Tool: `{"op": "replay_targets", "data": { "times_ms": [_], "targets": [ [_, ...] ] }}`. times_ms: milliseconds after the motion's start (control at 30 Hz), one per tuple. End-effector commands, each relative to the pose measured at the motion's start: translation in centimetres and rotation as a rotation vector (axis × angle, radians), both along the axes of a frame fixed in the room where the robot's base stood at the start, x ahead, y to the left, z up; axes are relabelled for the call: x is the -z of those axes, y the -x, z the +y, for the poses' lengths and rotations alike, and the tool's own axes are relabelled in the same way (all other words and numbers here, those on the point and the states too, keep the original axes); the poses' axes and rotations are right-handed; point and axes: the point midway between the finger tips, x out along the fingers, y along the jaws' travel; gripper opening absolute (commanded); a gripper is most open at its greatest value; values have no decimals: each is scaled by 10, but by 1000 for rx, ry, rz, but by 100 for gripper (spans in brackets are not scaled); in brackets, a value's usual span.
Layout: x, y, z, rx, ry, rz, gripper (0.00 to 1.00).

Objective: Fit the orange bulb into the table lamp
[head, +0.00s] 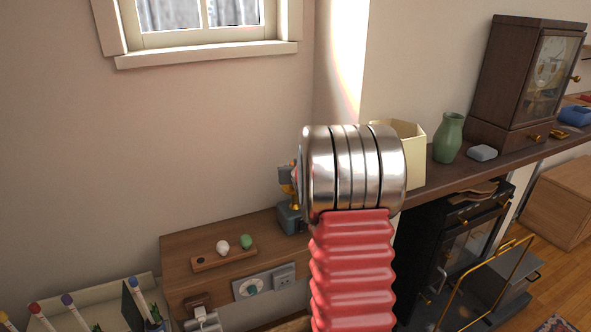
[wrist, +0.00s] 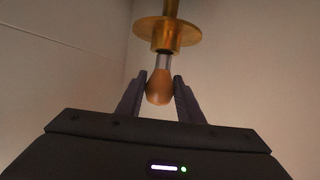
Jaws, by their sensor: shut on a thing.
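In the wrist view my gripper (wrist: 160,84) is shut on the orange bulb (wrist: 159,92), with one dark finger on each side of the glass. The bulb's silver cap (wrist: 163,62) points at the dark socket under the brass disc of the table lamp (wrist: 167,30). Cap and socket are in line and look touching or very close; I cannot tell how far the cap is in. In the head view my arm hides most of this spot. Only a brass and grey-blue part (head: 290,215), perhaps the lamp, shows left of the arm.
A wooden rack (head: 212,265) on the wooden top holds a white bulb (head: 222,247) and a green bulb (head: 246,241), beside an empty hole. A cream container (head: 413,150), green vase (head: 448,138) and clock (head: 520,85) stand right. The wall is close behind.

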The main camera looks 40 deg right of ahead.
Motion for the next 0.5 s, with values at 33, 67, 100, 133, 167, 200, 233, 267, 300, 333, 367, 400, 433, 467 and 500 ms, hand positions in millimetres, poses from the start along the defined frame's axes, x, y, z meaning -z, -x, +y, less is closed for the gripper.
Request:
{"op": "replay_targets", "data": {
  "times_ms": [33,67,100,133,167,200,233,267,300,333,367,400,433,467,500],
  "targets": [
    [1,0,0,0,0,0,8],
    [1,0,0,0,0,0,8],
    [2,0,0,0,0,0,8],
    [2,0,0,0,0,0,8],
    [3,0,0,0,0,0,8],
    [3,0,0,0,0,0,8],
    [4,0,0,0,0,0,8],
    [4,0,0,0,-1,0,8],
    [5,0,0,0,-1,1,8],
    [5,0,0,0,-1,1,8],
    [6,0,0,0,-1,1,8],
    [6,0,0,0,-1,1,8],
    [7,0,0,0,-1,1,8],
    [7,0,0,0,-1,1,8],
    [8,0,0,0,-1,1,8]
  ]
}}
